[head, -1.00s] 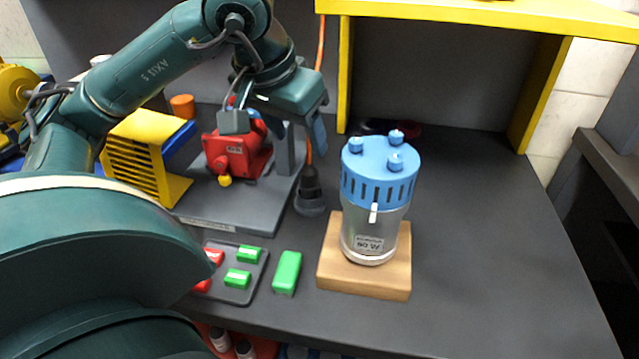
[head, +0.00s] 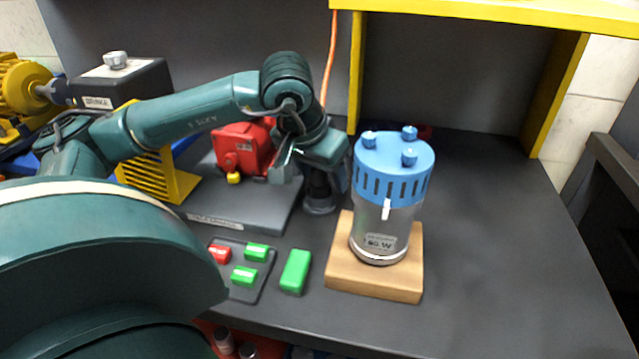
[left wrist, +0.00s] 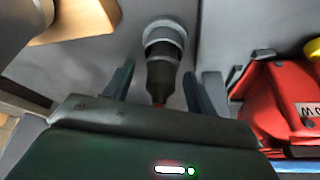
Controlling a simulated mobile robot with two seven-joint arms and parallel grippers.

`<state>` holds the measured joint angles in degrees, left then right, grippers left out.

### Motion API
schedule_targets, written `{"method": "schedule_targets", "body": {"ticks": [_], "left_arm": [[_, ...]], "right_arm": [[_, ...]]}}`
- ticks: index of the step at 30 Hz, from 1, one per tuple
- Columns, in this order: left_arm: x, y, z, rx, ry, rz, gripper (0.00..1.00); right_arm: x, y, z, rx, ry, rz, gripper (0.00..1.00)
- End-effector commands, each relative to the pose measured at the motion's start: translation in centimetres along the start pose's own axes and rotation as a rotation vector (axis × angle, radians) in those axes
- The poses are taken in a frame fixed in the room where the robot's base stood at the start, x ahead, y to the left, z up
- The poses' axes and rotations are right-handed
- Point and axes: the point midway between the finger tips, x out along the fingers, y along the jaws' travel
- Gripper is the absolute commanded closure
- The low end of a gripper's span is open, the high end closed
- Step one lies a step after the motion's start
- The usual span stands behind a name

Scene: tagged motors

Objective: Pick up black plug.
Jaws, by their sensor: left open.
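The black plug (head: 319,204) stands on the dark bench with its wide grey end down, just left of the wooden block. My left gripper (head: 311,173) is over it and hides its upper part in the head view. In the left wrist view the plug (left wrist: 162,72) lies between the two spread fingers of my left gripper (left wrist: 158,88), with a visible gap on each side. The gripper is open and holds nothing. My right gripper is not in view.
A blue-topped silver motor (head: 390,190) on a wooden block (head: 372,286) stands close right of the plug. A red motor (head: 240,148) on a grey plate (head: 230,212) is close left. An orange cord (head: 331,60) hangs behind. The bench's right side is clear.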

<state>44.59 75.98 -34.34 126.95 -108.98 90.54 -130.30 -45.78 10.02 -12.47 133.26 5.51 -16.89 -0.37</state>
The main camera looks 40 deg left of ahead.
Motion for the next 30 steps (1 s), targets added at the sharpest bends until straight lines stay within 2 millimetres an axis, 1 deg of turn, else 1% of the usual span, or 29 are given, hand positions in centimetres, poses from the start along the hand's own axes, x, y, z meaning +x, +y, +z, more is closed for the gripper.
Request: {"method": "schedule_targets", "body": {"ticks": [4, 5, 22, 30], "left_arm": [[-0.02, 0.01, -0.01, 0.000, 0.000, 0.000, 0.43], [-0.03, 0.02, -0.01, 0.000, 0.000, 0.000, 0.45], [-0.06, 0.04, -0.01, 0.000, 0.000, 0.001, 0.92], [-0.35, 0.03, -0.15, 0.000, 0.002, 0.001, 0.93]], "right_arm": [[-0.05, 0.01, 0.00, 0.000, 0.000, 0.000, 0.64], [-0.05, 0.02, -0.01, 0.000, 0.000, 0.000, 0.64], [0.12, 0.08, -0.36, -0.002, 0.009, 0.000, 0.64], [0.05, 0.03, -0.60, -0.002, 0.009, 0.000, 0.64]]}}
